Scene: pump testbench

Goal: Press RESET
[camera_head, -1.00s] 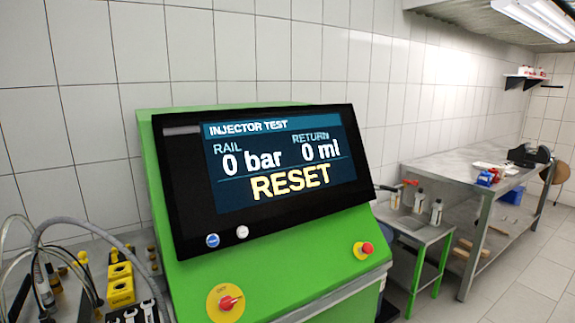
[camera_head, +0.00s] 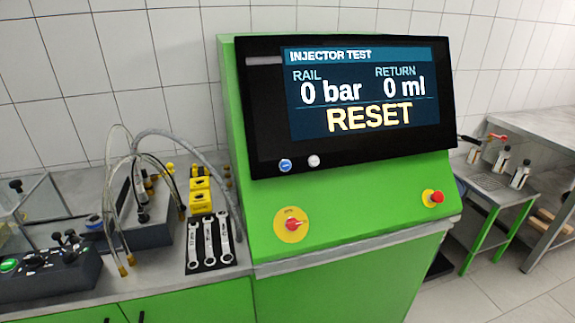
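The green test bench console (camera_head: 350,215) stands in the middle of the head view. Its black-framed screen (camera_head: 362,92) reads INJECTOR TEST, RAIL 0 bar, RETURN 0 ml. The word RESET (camera_head: 369,117) shows in large yellow letters at the bottom of the screen. My gripper is not in view.
A control box (camera_head: 48,273) with a green button lies at the far left. Hoses (camera_head: 132,165), yellow blocks (camera_head: 200,190) and wrenches (camera_head: 209,242) are on the bench left of the console. A small table with bottles (camera_head: 500,185) stands at the right. The floor at the lower right is clear.

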